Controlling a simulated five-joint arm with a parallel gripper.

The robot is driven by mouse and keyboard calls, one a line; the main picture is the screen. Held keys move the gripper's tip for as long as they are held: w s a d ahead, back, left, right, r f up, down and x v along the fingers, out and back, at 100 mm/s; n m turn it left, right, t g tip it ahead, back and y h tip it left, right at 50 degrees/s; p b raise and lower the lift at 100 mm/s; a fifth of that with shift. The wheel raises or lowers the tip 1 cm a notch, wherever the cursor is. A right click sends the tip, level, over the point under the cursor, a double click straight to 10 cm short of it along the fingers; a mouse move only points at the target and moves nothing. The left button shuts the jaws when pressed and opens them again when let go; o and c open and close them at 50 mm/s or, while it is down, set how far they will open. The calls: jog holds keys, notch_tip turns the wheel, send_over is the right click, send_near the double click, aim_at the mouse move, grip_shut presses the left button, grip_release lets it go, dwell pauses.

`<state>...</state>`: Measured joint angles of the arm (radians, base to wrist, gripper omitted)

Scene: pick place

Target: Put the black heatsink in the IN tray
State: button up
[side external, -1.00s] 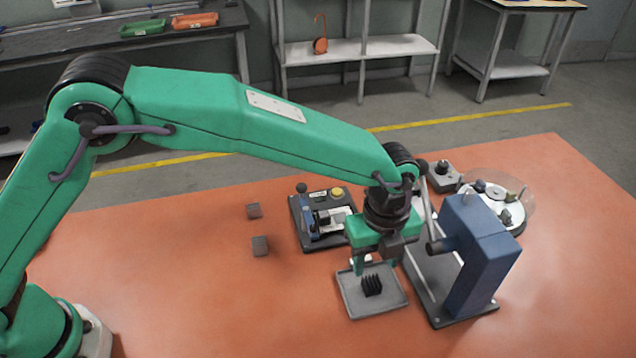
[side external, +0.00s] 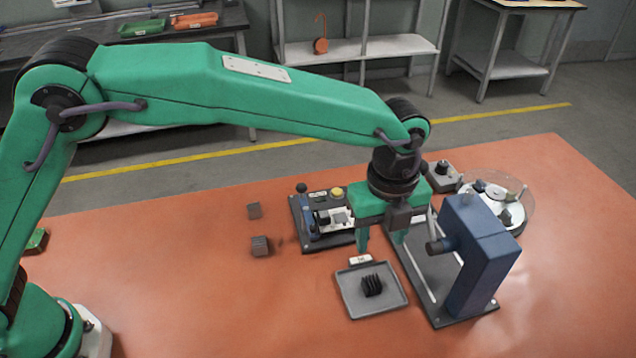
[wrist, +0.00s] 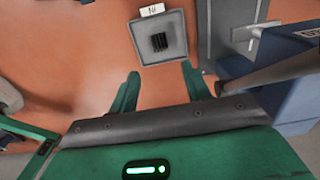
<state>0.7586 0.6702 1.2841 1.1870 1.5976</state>
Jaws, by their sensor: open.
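The black heatsink (side external: 372,285) with its upright fins sits inside the small grey tray (side external: 350,303), near its middle. The tray's small white label (side external: 361,260) stands at its far edge. In the wrist view the heatsink (wrist: 160,42) shows in the tray (wrist: 180,55), and the label (wrist: 152,10) is too small to read surely. My gripper (side external: 381,245) is open and empty, raised above and behind the tray. In the wrist view its two fingers (wrist: 158,80) are apart, with the tray beyond them.
A blue press-like machine (side external: 480,255) on a dark base stands close to the right of the tray. A fixture with a yellow button (side external: 337,192) is behind. Two small grey blocks (side external: 260,246) lie to the left. A round dial device (side external: 495,200) stands back right. The front left is clear.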

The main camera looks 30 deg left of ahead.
jog(key=s+a+r+n+t, duration=0.1)
jog(key=a+r+n, duration=0.3)
jog(key=a, duration=0.3)
jog(key=s+a+r+n+t+h, duration=0.1)
jog(key=a+r+n, duration=0.35)
jog(key=a, duration=0.35)
jog(key=s+a+r+n, duration=0.1)
jog(key=a+r+n, duration=0.3)
jog(key=a, duration=0.3)
jog(key=s+a+f+n+t+y, duration=0.1)
jog(key=s+a+n+t, duration=0.2)
jog(key=s+a+n, duration=1.1)
jog(key=shift+s+a+f+t, duration=0.15)
jog(key=shift+s+a+t, duration=0.15)
jog(key=shift+s+a, duration=0.65)
